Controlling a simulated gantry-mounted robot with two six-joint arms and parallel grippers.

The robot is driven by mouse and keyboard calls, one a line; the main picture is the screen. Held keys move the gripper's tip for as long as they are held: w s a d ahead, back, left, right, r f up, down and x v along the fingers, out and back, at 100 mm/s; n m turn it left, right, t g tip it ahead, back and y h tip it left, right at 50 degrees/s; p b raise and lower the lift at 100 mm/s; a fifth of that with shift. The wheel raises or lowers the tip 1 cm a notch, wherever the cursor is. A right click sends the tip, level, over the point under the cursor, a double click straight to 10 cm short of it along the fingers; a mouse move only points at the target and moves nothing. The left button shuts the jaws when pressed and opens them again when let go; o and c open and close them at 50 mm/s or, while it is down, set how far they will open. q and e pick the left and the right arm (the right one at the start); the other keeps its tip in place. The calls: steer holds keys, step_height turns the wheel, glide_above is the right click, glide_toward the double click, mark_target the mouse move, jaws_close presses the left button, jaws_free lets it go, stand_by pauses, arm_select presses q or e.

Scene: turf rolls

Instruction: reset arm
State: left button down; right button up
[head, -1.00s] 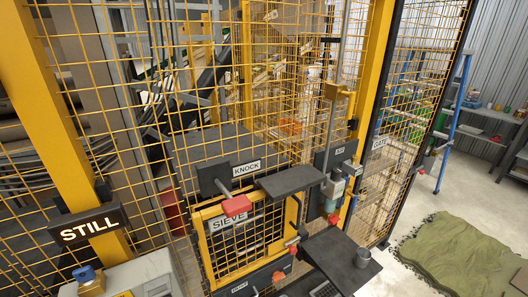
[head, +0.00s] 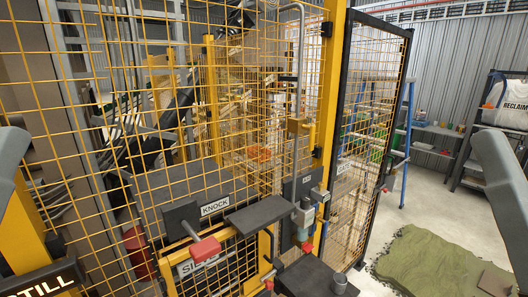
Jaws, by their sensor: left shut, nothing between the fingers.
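A smooth grey link of my right arm (head: 503,190) rises at the right edge; my right gripper is outside the picture.
Green turf (head: 425,258) lies on open floor at right, near a blue ladder (head: 408,140).

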arm_select(q)
step_height(320, 180, up, 15)
steer(key=p, duration=1.1)
steer(key=shift+h+p, duration=0.3)
arm_select(e)
step_height(320, 180, up, 15)
arm_select(q)
steer(key=shift+w, duration=0.1)
arm_select(e)
steer(key=shift+r, duration=0.15)
